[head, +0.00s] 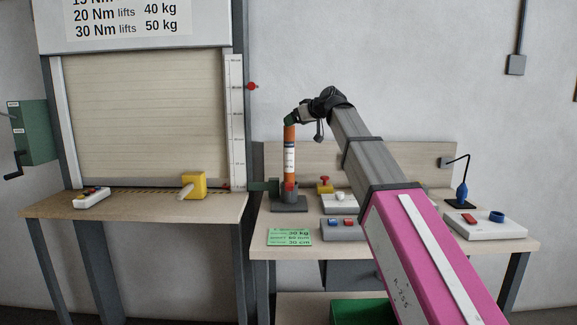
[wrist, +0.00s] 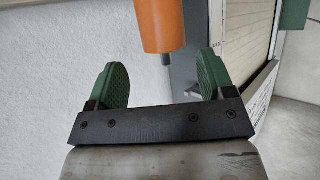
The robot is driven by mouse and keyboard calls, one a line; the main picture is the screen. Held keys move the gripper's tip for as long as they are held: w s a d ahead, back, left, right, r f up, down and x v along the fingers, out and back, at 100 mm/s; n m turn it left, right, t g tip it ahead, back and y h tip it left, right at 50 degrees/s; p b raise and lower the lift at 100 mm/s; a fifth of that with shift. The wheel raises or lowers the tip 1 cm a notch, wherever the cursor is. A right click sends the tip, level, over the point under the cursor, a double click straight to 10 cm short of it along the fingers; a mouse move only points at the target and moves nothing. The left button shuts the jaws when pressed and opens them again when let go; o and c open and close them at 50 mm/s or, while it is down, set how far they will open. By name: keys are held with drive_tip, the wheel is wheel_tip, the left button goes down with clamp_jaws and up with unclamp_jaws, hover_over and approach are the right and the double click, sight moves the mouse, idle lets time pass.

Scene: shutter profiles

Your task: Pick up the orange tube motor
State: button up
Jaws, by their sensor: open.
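The orange tube motor (head: 289,139) stands upright in a dark stand (head: 290,204) on the right-hand bench, with a white label band around its middle. Its upper end, with a short grey pin, shows in the wrist view (wrist: 160,24). My gripper (head: 292,118) is at the top of the tube in the head view. In the wrist view, its two green-padded fingers (wrist: 164,79) are apart with nothing held between them. The tube end appears centred between the fingers and beyond their tips. I cannot tell whether they touch.
A yellow block with a red knob (head: 325,186) and a grey button box (head: 342,229) stand right of the stand. A green card (head: 289,237) lies in front. A shutter (head: 140,120) with an upright scale (head: 235,120) stands left. A blue tool on a stand (head: 461,194) is far right.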

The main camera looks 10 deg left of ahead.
drive_tip(key=shift+s+x, duration=0.15)
drive_tip(key=shift+x, duration=1.25)
drive_tip(key=shift+s+x, duration=0.15)
drive_tip(key=shift+x, duration=1.2)
drive_tip(key=shift+a, duration=0.15)
drive_tip(key=shift+r, duration=0.1)
clamp_jaws()
